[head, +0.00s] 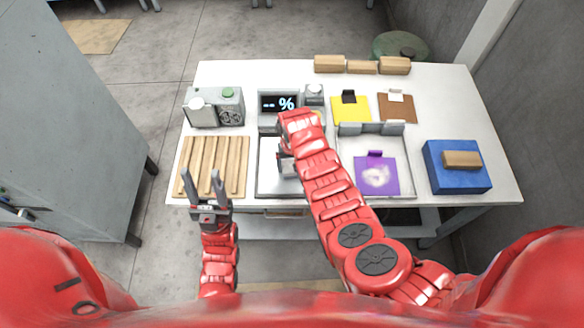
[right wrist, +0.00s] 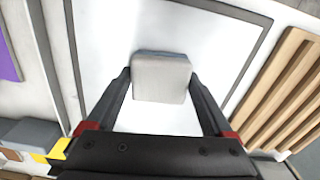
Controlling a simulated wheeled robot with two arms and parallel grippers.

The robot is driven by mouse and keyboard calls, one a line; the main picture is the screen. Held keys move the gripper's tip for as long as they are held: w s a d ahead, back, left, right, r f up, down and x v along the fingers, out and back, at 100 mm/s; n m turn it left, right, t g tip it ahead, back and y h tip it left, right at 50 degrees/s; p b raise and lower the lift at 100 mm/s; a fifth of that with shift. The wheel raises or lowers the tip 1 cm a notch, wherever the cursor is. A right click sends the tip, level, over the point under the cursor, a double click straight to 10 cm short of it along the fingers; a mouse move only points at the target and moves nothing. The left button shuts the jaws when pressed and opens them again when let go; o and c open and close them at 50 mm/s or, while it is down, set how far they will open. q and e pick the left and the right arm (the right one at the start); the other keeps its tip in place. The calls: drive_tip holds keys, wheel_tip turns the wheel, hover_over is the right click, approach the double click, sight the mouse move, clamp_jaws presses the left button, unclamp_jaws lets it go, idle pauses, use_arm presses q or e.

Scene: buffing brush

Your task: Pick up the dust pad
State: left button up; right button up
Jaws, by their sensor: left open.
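A pale grey pad (right wrist: 162,80), which looks like the dust pad, is between the fingers of my right gripper (right wrist: 161,76) in the right wrist view. The fingertips are at its two sides, and I cannot tell whether they press on it. Below it is the bare floor of the left metal tray (head: 266,184). In the head view my right arm hides much of the pad and the tray. My left gripper (head: 204,190) is open and empty, in front of the slatted wooden rack (head: 240,165).
The right tray (head: 408,160) holds a purple cloth (head: 366,188) with a whitish patch. A blue block (head: 443,180) with a wooden piece stands at the far right. A grey display unit (head: 268,122), yellow pad (head: 342,113) and brown pad (head: 402,114) sit behind.

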sight(292, 173)
drive_tip(key=c, duration=0.8)
drive_tip(key=shift+c, duration=0.2)
drive_tip(key=shift+r+b, duration=0.55)
drive_tip(key=shift+r, duration=0.05)
wheel_tip(292, 173, up, 2)
drive_tip(key=shift+b, duration=0.95)
drive_tip(key=s, duration=0.2)
drive_tip(key=shift+s+b, duration=0.3)
drive_tip(key=s+p, duration=0.1)
drive_tip(key=s, duration=0.1)
drive_tip(key=s+r+p, duration=0.1)
drive_tip(key=s+p, duration=0.1)
drive_tip(key=s+r+p, duration=0.1)
drive_tip(key=s, duration=0.1)
drive_tip(key=shift+a, duration=0.3)
drive_tip(key=s+p, duration=0.3)
drive_tip(key=s, duration=0.4)
drive_tip(key=shift+s+a, duration=0.2)
drive_tip(key=shift+a, duration=0.05)
